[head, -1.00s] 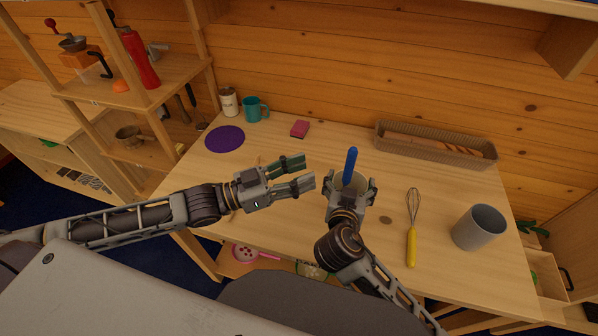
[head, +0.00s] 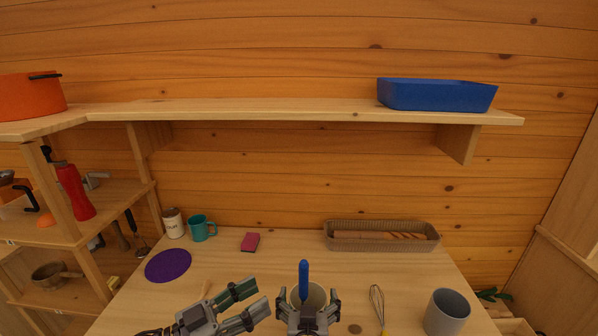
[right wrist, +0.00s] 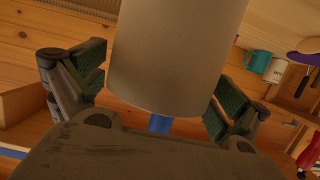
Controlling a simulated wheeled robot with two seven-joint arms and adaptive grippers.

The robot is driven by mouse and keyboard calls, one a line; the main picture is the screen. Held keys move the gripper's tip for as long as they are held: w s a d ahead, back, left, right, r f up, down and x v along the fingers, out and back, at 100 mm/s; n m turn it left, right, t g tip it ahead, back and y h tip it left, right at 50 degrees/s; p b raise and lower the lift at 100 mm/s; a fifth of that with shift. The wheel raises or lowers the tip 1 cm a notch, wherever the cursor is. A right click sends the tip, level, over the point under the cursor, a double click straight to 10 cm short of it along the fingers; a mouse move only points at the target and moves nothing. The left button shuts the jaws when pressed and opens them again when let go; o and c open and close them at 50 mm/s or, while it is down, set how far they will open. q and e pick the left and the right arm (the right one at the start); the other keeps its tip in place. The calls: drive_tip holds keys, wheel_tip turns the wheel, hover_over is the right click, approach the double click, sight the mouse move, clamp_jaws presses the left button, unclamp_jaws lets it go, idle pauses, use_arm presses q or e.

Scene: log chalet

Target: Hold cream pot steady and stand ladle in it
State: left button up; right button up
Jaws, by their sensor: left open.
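The cream pot (head: 318,294) stands upright on the table in the head view. It fills the middle of the right wrist view (right wrist: 175,55). The blue handle of the ladle (head: 304,279) rises upright from the pot's mouth; a bit of it shows in the right wrist view (right wrist: 160,123). The ladle's bowl is hidden. My right gripper (head: 308,308) has its fingers on both sides of the pot and is shut on it. My left gripper (head: 256,301) is open and empty, just left of the pot, its fingers pointing right.
A shelf (head: 300,110) hangs above.

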drive_tip(key=shift+s, duration=0.1)
idle(0.3)
drive_tip(key=v, duration=1.2)
use_arm(q)
drive_tip(key=shift+s, duration=0.15)
idle(0.5)
